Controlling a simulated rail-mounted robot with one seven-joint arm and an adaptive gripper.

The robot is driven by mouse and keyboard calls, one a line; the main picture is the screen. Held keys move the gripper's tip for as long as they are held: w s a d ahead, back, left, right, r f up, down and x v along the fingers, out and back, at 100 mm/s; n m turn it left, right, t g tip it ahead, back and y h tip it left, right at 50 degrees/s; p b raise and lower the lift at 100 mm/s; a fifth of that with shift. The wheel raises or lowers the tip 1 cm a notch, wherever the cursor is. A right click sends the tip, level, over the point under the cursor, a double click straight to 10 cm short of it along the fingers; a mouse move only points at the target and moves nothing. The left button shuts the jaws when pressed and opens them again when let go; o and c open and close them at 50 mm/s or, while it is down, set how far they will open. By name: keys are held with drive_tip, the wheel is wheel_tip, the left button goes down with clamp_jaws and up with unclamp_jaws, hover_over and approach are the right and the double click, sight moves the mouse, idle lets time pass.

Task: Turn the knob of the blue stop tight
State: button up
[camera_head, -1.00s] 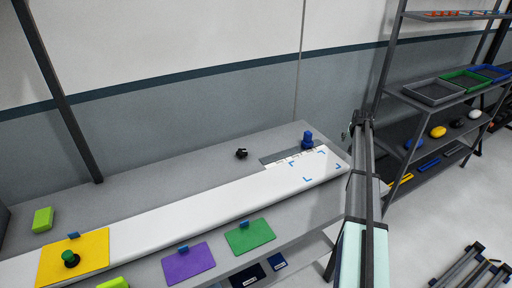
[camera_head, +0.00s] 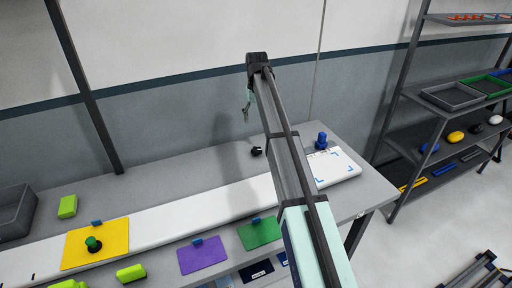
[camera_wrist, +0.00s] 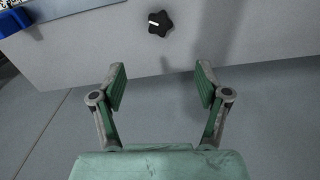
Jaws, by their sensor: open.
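The blue stop (camera_head: 321,140) stands upright at the right end of the bench, behind the white strip (camera_head: 140,222). Part of a blue piece, apparently the stop, shows at the upper left of the wrist view (camera_wrist: 14,22). A black star-shaped knob (camera_wrist: 159,23) with a white mark is on the grey bench top, apart from the blue piece; it also shows in the head view (camera_head: 256,151). I cannot tell whether it is linked to the stop. My gripper (camera_wrist: 161,85) is open and empty, with the knob beyond its fingertips. In the head view it hangs above the back of the bench.
Yellow (camera_head: 112,250), purple (camera_head: 204,256) and green (camera_head: 262,233) plates lie along the bench front. Lime blocks lie at the left near a grey bin (camera_head: 14,212). A shelf rack (camera_head: 420,120) stands at the right. My arm covers part of the strip.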

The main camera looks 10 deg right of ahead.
sight(257, 149)
wheel_tip(257, 149, down, 16)
drive_tip(key=p, duration=0.3)
drive_tip(key=shift+p, duration=0.4)
drive_tip(key=c, duration=1.2)
